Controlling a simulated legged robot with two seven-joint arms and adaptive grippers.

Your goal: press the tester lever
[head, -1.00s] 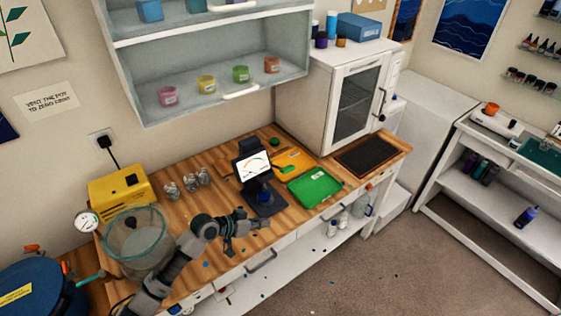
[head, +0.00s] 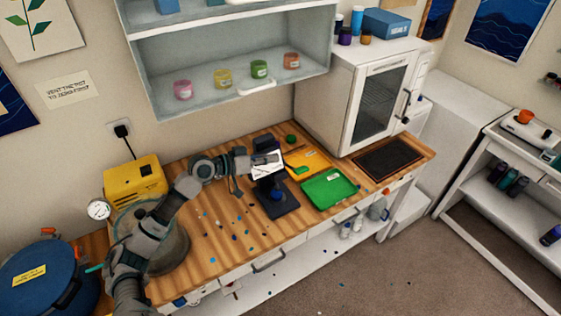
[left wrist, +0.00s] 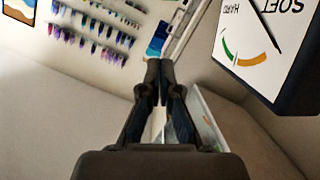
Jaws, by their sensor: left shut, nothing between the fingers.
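The tester (head: 280,205) is a black stand on the wooden bench with a tilted white display (head: 268,164) and a small blue piece (head: 277,195) at its base. I cannot make out its lever clearly. My left gripper (head: 246,163) is at the left side of the tester's head, shut and empty; I cannot tell if it touches. In the left wrist view, the closed fingers (left wrist: 160,72) point ahead, and the display (left wrist: 262,40) is upside down at upper right, with "SOFT", "HARD", a coloured arc and a black needle. My right gripper is out of view.
A green tray (head: 328,188), an orange board (head: 306,162) and a dark mat (head: 388,159) lie right of the tester. A white oven cabinet (head: 340,100) stands behind. Coloured bits are scattered on the bench. A yellow machine (head: 135,181) is at left.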

